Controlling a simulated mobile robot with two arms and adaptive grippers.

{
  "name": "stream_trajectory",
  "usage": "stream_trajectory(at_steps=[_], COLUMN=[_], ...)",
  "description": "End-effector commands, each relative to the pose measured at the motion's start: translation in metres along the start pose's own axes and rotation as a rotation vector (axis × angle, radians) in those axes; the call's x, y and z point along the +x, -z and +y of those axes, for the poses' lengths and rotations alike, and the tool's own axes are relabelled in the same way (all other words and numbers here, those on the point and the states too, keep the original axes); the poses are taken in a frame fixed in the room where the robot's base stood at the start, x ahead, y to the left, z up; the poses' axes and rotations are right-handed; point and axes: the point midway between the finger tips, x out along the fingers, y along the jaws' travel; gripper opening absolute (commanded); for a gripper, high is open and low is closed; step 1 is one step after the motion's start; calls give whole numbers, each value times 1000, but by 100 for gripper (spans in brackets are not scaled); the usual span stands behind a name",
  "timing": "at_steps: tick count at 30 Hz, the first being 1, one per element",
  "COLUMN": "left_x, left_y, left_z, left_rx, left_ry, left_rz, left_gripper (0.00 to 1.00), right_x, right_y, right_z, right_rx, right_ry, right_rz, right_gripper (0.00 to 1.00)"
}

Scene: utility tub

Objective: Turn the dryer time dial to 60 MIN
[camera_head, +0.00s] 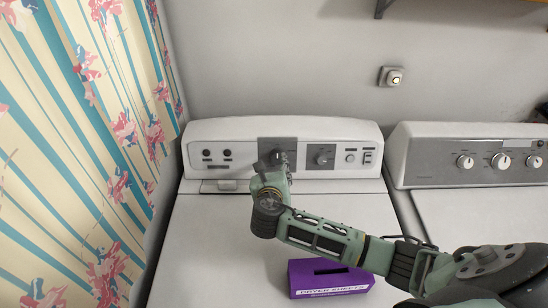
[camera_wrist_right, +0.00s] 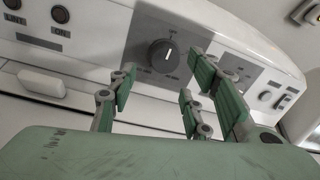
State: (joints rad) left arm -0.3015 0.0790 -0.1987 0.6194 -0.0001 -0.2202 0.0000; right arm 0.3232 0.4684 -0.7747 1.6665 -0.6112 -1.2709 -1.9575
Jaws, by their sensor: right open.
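The dark round dial (camera_wrist_right: 163,55) sits on a grey plate of the dryer's control panel (camera_head: 350,132). Its white pointer mark is close to upright in the wrist view; the markings around it are too small to read. In the head view my right gripper (camera_head: 274,160) is in front of this plate and hides most of the dial. In the wrist view the right gripper (camera_wrist_right: 158,88) is open, with fingers to either side of and below the dial. I see nothing between the fingers, and they look apart from the dial. My left gripper is not in view.
A second dial (camera_head: 322,160) is to the right, with buttons (camera_head: 367,157) beyond it. Indicator lights (camera_head: 227,122) are at the left. A purple dryer sheets box (camera_head: 330,278) lies on the dryer top (camera_head: 220,250). A washer (camera_head: 470,190) stands right; a striped curtain (camera_head: 90,130) hangs left.

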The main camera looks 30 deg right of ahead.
Motion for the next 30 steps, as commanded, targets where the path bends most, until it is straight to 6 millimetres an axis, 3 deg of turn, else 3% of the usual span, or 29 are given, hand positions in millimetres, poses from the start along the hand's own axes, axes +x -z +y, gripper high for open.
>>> stream_trajectory(at_steps=[6, 12, 24, 30], left_x=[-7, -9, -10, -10], left_y=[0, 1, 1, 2], left_z=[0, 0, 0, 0], left_rx=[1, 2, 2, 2], left_ry=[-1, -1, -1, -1], left_rz=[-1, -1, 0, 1], left_gripper=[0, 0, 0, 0], right_x=[35, 56, 63, 62], right_y=[-2, -1, 0, 0], right_z=[-1, -1, 0, 0], right_rx=[3, 4, 6, 5], right_ry=[2, 1, -2, -2], right_rz=[1, 1, 0, 1], right_gripper=[45, 45, 44, 27])
